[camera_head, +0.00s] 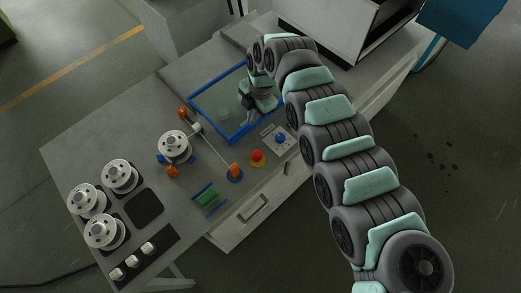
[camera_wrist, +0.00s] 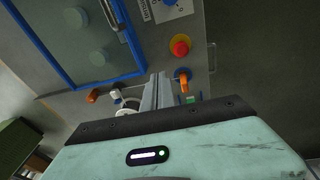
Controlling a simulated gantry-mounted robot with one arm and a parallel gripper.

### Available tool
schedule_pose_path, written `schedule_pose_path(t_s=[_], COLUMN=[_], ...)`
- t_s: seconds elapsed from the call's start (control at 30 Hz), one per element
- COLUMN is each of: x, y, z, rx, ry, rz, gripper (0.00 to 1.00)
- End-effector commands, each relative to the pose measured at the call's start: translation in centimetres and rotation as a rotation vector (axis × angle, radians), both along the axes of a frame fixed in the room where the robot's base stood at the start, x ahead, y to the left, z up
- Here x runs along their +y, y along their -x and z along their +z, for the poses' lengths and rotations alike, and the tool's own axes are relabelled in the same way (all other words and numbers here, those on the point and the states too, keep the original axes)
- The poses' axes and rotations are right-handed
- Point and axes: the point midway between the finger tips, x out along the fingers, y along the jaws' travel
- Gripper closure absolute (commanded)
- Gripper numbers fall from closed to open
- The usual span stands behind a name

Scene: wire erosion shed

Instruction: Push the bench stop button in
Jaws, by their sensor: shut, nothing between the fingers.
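The bench stop button is a red mushroom head on a yellow base (camera_head: 257,158), standing on the bench top near its front edge. In the wrist view the red button (camera_wrist: 180,47) is above and right of the fingers, apart from them. My gripper (camera_head: 262,107) is over the blue-framed area, behind the button in the head view. In the wrist view its fingers (camera_wrist: 157,80) are shut together and hold nothing. The exact height of the fingertips over the bench cannot be told.
A blue knob on a pale plate (camera_head: 280,138) sits right of the button. An orange piece on a blue base (camera_head: 235,172) stands to its left. The blue frame (camera_head: 203,98) lies behind. White spools (camera_head: 105,229) stand at the left. A drawer handle (camera_head: 252,208) is in front.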

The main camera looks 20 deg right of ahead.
Motion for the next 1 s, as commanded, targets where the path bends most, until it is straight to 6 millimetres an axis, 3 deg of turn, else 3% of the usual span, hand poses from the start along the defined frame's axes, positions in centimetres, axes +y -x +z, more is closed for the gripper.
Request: schedule_pose_path(t_s=[0.1, 0.2, 0.63, 0.77, 1.0], x=[-1.3, -1.5, -1.3, -1.1, -0.2], y=[2.6, 3.5, 3.6, 3.8, 4.0], z=[-0.1, -0.1, -0.7, -2.5, -7.6], rx=[0.072, 0.098, 0.098, 0.102, 0.101], ry=[0.026, 0.03, 0.028, 0.026, 0.024], rz=[0.045, 0.061, 0.061, 0.061, 0.062], gripper=[1.0, 1.0, 1.0, 1.0, 1.0])
